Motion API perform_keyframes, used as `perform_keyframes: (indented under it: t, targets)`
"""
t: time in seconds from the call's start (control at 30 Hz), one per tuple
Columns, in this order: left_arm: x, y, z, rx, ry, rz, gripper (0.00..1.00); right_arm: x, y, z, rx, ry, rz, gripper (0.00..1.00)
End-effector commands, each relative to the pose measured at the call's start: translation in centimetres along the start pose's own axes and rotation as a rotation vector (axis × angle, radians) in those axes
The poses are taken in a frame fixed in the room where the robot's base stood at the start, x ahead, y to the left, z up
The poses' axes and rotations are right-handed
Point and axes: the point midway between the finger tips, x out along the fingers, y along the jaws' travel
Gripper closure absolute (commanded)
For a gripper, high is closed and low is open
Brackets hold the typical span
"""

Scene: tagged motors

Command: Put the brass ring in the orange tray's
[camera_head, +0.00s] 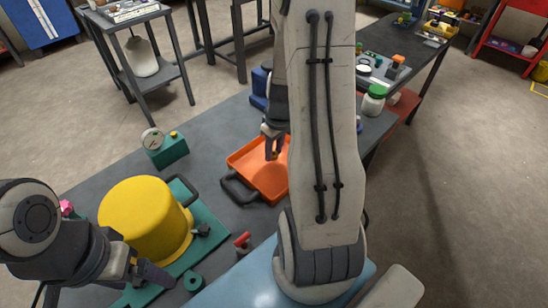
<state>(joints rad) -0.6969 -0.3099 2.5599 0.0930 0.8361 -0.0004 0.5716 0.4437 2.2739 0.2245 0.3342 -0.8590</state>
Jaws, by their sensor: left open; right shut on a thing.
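The orange tray (240,160) lies on the grey table, with a dark handle at its near left; my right arm hides its right side. My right gripper (272,153) points down over the tray, shut on a small yellowish thing, which appears to be the brass ring (274,155). Only a sliver of it shows between the fingers, and I cannot tell whether it touches the tray floor. My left gripper (146,278) is open at the lower left, low beside the yellow drum (140,220) and its teal base plate (208,228).
A teal block with a round gauge (168,152) stands left of the tray. A red-topped part (242,242) and a teal ring (194,281) lie nearer. A green-lidded jar (374,100) and a blue object (260,88) stand farther back. Bare table lies between gauge and tray.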

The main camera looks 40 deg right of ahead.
Motion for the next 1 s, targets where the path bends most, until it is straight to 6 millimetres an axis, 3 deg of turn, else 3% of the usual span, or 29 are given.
perform_keyframes:
  t: [0.23,0.67,0.7,0.77,1.0]
  targets:
    - [0.5,0.0,0.0,0.0,0.0,0.0,0.09,3.5,-0.1,0.5,0.003,-0.003,-0.002,1.0]
    - [1.0,-0.1,0.1,0.0,0.0,0.0,0.09,4.2,0.0,0.6,0.0,-0.001,0.0,1.0]
    - [1.0,-0.1,0.1,0.0,0.0,0.0,0.09,4.2,0.0,0.6,0.0,-0.001,0.0,0.57]
    - [0.8,-0.1,0.1,0.0,0.0,0.0,0.09,4.1,0.0,0.5,0.0,-0.001,0.0,0.34]
    - [0.8,-0.1,0.1,0.0,0.0,0.0,0.09,4.1,0.0,0.5,0.0,-0.001,0.0,0.31]
